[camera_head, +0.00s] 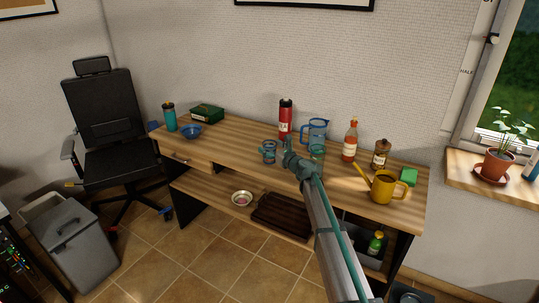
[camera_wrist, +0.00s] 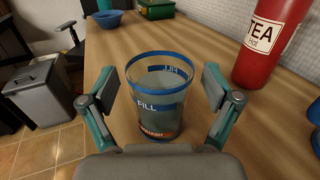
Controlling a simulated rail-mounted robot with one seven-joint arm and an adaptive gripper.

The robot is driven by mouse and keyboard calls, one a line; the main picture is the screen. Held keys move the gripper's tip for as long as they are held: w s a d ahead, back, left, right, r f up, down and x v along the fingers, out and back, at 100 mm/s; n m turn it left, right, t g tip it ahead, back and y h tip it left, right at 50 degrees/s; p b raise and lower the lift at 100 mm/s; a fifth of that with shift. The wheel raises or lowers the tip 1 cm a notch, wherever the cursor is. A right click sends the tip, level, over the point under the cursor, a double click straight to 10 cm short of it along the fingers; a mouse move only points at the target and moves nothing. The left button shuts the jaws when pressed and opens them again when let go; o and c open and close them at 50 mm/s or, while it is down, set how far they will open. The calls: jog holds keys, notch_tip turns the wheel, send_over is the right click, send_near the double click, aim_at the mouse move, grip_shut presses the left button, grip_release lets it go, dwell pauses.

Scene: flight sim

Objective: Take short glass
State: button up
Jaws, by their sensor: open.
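A short clear glass (camera_wrist: 160,112) with a blue rim and the word FILL stands upright on the wooden table. In the head view the glass (camera_head: 268,152) is near the table's front edge, just left of my gripper (camera_head: 287,157). In the wrist view my gripper (camera_wrist: 159,88) is open, with one finger at each side of the glass. I see a gap between each finger and the glass, so it is not gripped. The glass's lower edge is close to the palm in the picture.
A red TEA bottle (camera_wrist: 272,42) stands to the right in the wrist view. A blue pitcher (camera_head: 316,130) and a greenish glass (camera_head: 317,152) stand right of my gripper. A blue bowl (camera_head: 191,131) and a green box (camera_head: 207,113) are farther left. The table between is clear.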

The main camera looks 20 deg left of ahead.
jog(key=shift+w+a, duration=0.2)
jog(key=shift+a, duration=0.05)
grip_shut()
dwell(0.3)
jog(key=shift+r, duration=0.25)
